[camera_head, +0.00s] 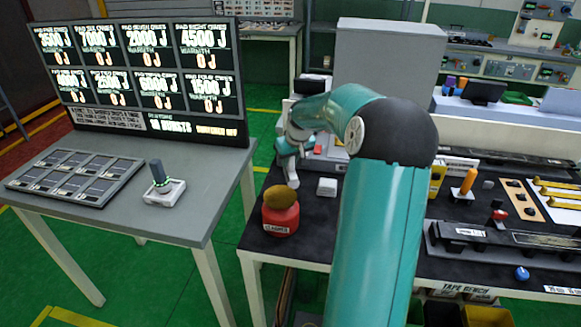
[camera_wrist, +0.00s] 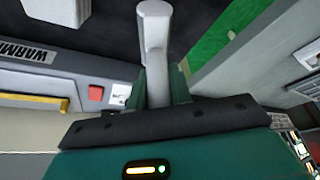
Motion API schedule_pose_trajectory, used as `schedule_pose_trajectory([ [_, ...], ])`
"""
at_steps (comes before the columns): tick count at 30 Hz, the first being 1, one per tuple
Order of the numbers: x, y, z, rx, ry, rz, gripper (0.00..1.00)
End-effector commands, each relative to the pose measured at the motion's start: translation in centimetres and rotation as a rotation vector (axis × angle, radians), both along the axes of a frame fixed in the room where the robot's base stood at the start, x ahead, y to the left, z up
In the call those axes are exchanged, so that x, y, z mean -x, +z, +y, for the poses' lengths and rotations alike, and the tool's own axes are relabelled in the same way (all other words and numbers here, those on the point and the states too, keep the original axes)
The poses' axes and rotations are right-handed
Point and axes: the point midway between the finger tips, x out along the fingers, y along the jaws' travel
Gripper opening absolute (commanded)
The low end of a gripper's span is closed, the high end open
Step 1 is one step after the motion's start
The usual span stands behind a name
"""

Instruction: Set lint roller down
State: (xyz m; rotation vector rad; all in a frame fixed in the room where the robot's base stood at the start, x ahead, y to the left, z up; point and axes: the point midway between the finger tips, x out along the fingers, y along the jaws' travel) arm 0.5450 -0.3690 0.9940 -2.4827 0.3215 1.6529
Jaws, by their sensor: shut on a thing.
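A pale grey rod with a wider rounded end, which looks like the lint roller (camera_wrist: 155,45), sits between the dark green fingers of my gripper (camera_wrist: 160,88) in the wrist view. My gripper is shut on it. In the head view the pale grey piece (camera_head: 291,174) points down over the left part of the black-topped bench (camera_head: 322,214). Its lower end is near the bench top; I cannot tell whether it touches. My arm hides part of the bench.
A red pot (camera_head: 281,217) with a brown rounded thing on top stands at the bench's front left corner. A small white block (camera_head: 327,187) lies right of the roller. A grey device marked "WARMI" (camera_wrist: 40,85) is near my gripper. The left table (camera_head: 190,215) holds a joystick (camera_head: 162,185).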

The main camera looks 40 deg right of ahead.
Motion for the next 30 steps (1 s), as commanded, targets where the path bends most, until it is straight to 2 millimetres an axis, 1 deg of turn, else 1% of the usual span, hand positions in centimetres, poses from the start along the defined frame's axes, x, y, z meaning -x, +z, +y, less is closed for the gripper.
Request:
schedule_pose_trajectory([
  [1, 0.1, -1.0, 0.0, -0.003, 0.000, 0.004, 0.00],
  [3, 0.2, -2.1, 0.1, -0.003, 0.000, 0.004, 0.00],
  [5, 0.1, -2.6, 0.0, -0.001, 0.000, 0.002, 0.00],
  [16, 0.2, -3.0, 0.1, -0.001, 0.000, 0.002, 0.00],
  [17, 0.2, -3.0, 0.0, -0.002, 0.000, 0.003, 0.25],
  [18, 0.2, -3.0, 0.0, -0.001, 0.000, 0.002, 0.33],
  [20, 0.2, -3.0, 0.0, -0.002, -0.001, 0.002, 0.43],
  [27, 0.2, -3.0, 0.0, -0.001, 0.000, 0.002, 0.43],
  [30, 0.2, -2.7, 0.0, 0.000, 0.000, 0.001, 0.43],
])
